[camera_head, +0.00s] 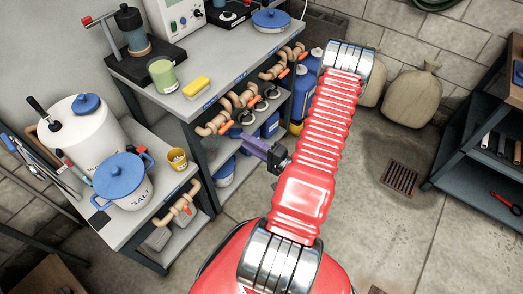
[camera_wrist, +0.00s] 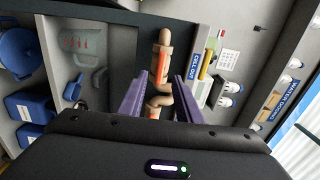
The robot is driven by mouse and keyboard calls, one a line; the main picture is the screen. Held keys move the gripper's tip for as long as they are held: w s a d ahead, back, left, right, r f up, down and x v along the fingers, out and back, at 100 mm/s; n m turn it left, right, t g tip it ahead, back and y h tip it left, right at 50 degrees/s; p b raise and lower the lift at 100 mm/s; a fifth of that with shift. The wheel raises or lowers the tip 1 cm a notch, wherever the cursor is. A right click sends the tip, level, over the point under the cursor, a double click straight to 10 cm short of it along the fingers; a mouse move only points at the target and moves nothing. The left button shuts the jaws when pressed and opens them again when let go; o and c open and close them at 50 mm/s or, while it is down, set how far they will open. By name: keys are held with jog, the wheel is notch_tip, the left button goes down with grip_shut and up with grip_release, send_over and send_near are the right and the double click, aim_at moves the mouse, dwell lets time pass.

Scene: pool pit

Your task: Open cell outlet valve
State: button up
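The cell outlet valve is a tan pipe fitting (camera_wrist: 166,47) with an orange handle (camera_wrist: 162,68), beside a blue label reading "CELL OUT" (camera_wrist: 194,72) in the wrist view. The handle appears to lie along the pipe. My gripper (camera_wrist: 160,80) is open, with one purple finger on each side of the fitting and a gap to each. The lower part of the fitting is hidden by the gripper body. In the head view my gripper (camera_head: 238,134) points left at the nearest tan fitting (camera_head: 212,127) under the bench edge. Contact cannot be told.
Other tan fittings with orange handles (camera_head: 272,72) line the bench front. Clear floor with a drain grate (camera_head: 399,178) lies right.

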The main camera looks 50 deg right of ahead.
jog(key=shift+s, duration=2.85)
jog(key=shift+m, duration=0.3)
